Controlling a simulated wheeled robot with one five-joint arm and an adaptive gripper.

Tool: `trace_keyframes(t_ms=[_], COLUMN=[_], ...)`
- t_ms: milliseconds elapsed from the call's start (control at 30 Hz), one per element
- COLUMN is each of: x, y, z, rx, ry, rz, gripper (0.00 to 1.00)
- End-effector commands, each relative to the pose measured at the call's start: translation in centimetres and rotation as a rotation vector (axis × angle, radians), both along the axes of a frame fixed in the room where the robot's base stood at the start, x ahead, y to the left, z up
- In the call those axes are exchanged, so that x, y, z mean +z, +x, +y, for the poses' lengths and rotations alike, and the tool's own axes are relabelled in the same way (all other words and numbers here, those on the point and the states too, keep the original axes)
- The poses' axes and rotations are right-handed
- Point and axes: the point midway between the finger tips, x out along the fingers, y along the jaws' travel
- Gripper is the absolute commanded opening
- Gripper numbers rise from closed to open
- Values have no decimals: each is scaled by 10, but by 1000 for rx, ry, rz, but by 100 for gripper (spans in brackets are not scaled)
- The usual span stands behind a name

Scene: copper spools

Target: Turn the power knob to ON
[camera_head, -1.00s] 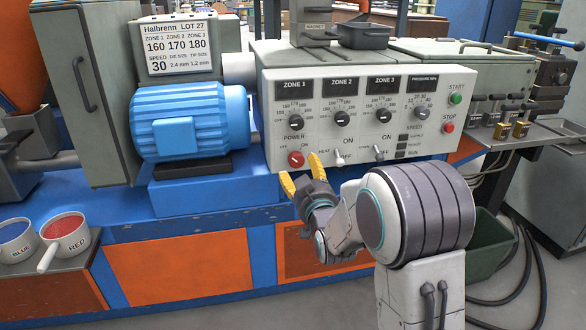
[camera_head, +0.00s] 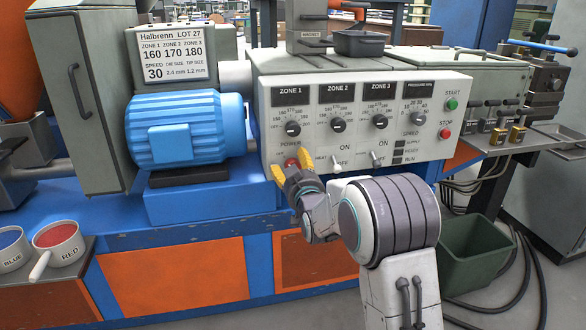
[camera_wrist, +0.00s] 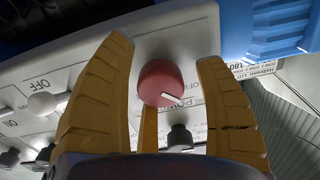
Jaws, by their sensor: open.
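The red power knob (camera_head: 291,162) sits low on the left of the white control panel (camera_head: 440,95), under the word POWER. In the wrist view the knob (camera_wrist: 160,82) is round and red with a white pointer line toward the lower right, near a partly hidden label. My gripper (camera_head: 291,170) is open in front of the knob, its yellow fingers on either side of it in the head view. In the wrist view the gripper (camera_wrist: 165,85) frames the knob without visibly touching it. A third finger lies below and partly behind the knob's edge.
Zone dials such as the ZONE 1 dial (camera_head: 292,129) stand above the knob. A heat switch (camera_head: 337,163) and another switch (camera_head: 376,159) are to its right. A blue motor (camera_head: 185,128) stands left of the panel. A green bin (camera_head: 475,250) is on the floor at right.

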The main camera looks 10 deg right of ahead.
Motion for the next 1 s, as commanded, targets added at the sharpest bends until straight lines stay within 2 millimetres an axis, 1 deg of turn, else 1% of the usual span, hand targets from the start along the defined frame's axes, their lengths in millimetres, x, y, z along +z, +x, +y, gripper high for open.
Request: trace_keyframes(t_ms=[167, 800, 833, 1000], x=[0, -1, -1, -1], y=[0, 0, 0, 0], z=[0, 0, 0, 0], rx=[0, 0, 0, 1], ry=[0, 0, 0, 4], rz=[0, 2, 2, 3], gripper=[65, 8, 6, 6])
